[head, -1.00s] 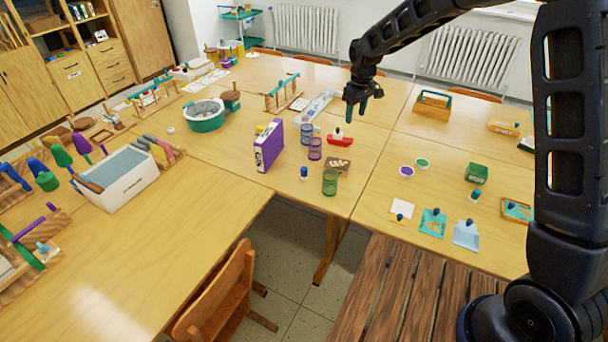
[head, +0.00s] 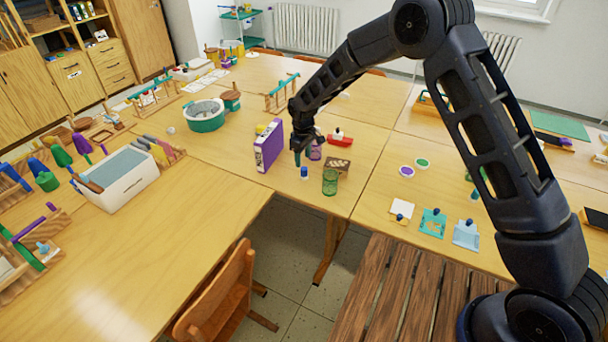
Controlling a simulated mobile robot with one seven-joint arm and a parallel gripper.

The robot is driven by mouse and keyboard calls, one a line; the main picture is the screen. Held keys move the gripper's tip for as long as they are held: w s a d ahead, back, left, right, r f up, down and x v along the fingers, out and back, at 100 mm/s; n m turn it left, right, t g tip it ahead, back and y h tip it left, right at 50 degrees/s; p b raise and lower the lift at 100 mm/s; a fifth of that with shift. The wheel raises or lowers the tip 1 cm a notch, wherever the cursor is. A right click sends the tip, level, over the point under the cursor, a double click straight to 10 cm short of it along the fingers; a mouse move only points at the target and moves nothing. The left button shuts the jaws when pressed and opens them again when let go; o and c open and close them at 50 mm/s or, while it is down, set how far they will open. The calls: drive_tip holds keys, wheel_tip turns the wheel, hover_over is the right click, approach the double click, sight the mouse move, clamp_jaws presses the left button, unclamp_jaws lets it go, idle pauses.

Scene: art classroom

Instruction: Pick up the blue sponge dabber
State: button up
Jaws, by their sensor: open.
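A small blue piece with a pale foot (head: 304,173), which looks like the blue sponge dabber, stands upright on the table near its front edge. It is between the purple box and the green cup. My gripper (head: 303,157) points down just above and behind it, with jaws open and nothing seen between them. One teal finger shows clearly; the other is hard to make out. I cannot tell whether a finger touches the dabber.
A purple box (head: 268,146) stands close left of my gripper. A green cup (head: 330,182), a purple cup (head: 315,152), a brown tray (head: 337,166) and a red item (head: 340,139) are close right. My arm hides part of the right table.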

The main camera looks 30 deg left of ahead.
sight(304, 168)
drive_tip(key=f, duration=0.7)
drive_tip(key=shift+w+f, duration=0.1)
drive_tip(key=shift+w, duration=0.3)
drive_tip(key=c, duration=1)
